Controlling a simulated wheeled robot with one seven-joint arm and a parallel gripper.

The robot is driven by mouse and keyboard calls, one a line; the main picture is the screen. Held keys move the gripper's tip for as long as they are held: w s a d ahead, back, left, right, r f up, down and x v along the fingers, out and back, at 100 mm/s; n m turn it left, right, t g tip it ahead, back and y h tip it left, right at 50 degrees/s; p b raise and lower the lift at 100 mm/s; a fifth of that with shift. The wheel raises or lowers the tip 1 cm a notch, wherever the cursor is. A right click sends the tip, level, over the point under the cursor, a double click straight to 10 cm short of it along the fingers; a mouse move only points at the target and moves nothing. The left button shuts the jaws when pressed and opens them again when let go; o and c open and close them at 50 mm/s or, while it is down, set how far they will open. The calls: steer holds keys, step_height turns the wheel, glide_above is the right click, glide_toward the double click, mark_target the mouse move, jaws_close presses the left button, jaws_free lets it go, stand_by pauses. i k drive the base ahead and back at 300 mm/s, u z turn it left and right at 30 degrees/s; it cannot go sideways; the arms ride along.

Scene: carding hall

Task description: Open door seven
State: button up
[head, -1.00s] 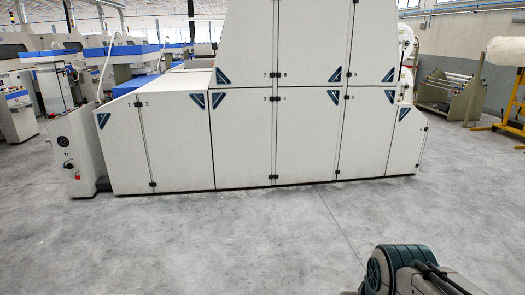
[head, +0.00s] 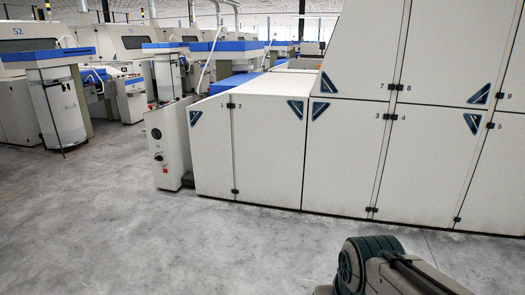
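Door seven (head: 360,52) is the white upper panel left of the number 7, on the big white machine. It is shut. A dark blue triangular handle (head: 328,83) sits at its lower left corner. A black hinge (head: 395,87) is at its lower right, between the numbers 7 and 8. The door's top is cut off by the picture edge. Only a dark green and grey part of my arm (head: 375,268) shows at the lower right. My gripper is not in view.
Door three (head: 342,150) is right below door seven, also shut. Door eight (head: 445,50) is to its right. Low doors one (head: 211,155) and two (head: 265,155) stand left. A white control box (head: 168,148) stands at the machine's left end. The grey floor (head: 200,245) in front is clear.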

mark_target(359, 61)
steer(key=u, duration=0.15)
steer(key=i, duration=1.65)
steer(key=z, duration=0.3)
steer(key=i, duration=1.6)
steer(key=z, duration=0.95)
steer(key=i, duration=1.25)
steer(key=z, duration=0.5)
